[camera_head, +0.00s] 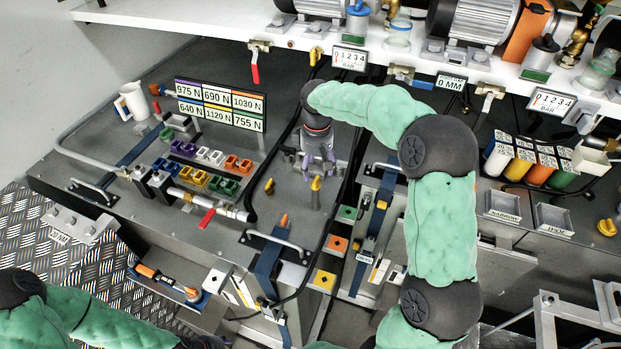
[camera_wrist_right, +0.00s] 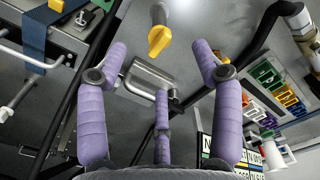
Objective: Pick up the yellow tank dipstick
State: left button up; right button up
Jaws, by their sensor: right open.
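Several small yellow handles stand on the grey tank tops. One yellow handle (camera_head: 316,184) stands just below my right gripper in the head view. In the right wrist view a yellow handle (camera_wrist_right: 159,40) shows upper centre, beyond the fingertips and apart from them; it appears to be the same one. Another yellow handle (camera_head: 269,186) stands to its left. I cannot tell for sure which is the dipstick. My right gripper (camera_head: 318,165) points down with its purple fingers spread and empty, as the wrist view (camera_wrist_right: 160,62) shows.
A metal bracket (camera_wrist_right: 150,82) lies close to the right fingers. Coloured bins (camera_head: 195,180) and a label board (camera_head: 220,105) are to the left. Black hoses run beside the gripper. A white shelf (camera_head: 225,27) with motors and gauges spans the back.

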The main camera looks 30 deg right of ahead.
aim_at(315, 180)
jog(key=f, duration=0.3)
jog(key=shift+s+f, duration=0.2)
jog(key=shift+f, duration=0.1)
jog(key=shift+w+f+p, duration=0.3)
jog(key=shift+f, duration=0.15)
notch_tip(315, 180, down, 4)
jog(key=shift+w+f+p, duration=0.1)
jog(key=shift+w+p, duration=0.05)
jog(key=shift+p, duration=0.6)
jog(key=shift+w+d+f, duration=0.1)
jog(key=shift+f, duration=0.2)
jog(key=shift+c, duration=0.3)
grip_shut()
